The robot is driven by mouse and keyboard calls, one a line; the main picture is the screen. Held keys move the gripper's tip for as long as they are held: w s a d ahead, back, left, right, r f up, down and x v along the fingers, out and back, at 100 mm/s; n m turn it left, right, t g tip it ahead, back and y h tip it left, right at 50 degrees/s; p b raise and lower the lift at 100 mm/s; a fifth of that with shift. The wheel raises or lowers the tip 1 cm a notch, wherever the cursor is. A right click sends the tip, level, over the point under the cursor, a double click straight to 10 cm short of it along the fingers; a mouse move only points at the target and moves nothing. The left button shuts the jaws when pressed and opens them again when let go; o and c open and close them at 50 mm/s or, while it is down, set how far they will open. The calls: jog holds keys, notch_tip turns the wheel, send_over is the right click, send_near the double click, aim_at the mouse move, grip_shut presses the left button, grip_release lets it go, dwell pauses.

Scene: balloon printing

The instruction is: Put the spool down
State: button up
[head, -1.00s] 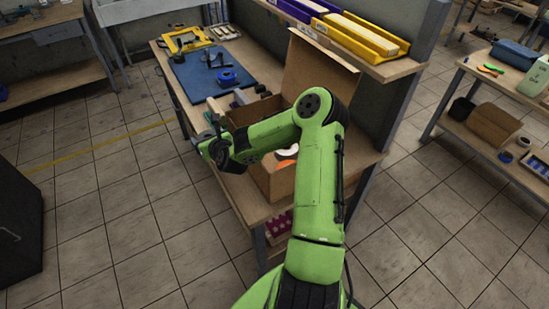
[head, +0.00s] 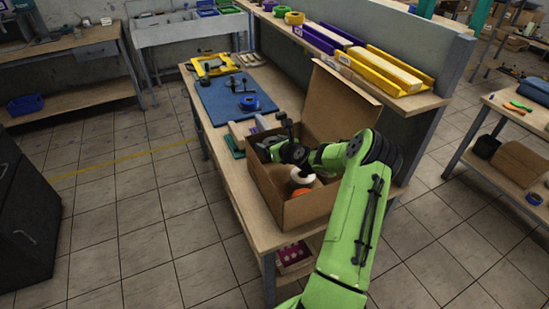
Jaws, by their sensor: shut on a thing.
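My gripper (head: 268,148) is at the left side of the open cardboard box (head: 318,208), over or just inside its rim. Its fingers are small and dark here, partly hidden by my green wrist. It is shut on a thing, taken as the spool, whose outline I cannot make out. A white round thing (head: 305,177) and an orange thing (head: 300,192) lie inside the box, right of and below my wrist. I cannot tell whether the gripper touches the box.
The box stands on a wooden workbench (head: 240,190), its back flap raised. A blue mat (head: 222,100) with a blue ring (head: 249,103) lies farther back. A green item (head: 235,146) is left of the box. A shelf with yellow and purple trays (head: 400,72) runs behind.

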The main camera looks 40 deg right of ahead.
jog(key=shift+f, duration=1.6)
jog(key=shift+f+b, duration=0.45)
jog(key=shift+f, duration=0.15)
jog(key=o, duration=1)
jog(key=shift+r, duration=0.15)
jog(key=v, duration=1.2)
jog(key=shift+s+r+p, duration=0.1)
jog(key=shift+r+p, duration=0.3)
jog(key=shift+r, duration=0.05)
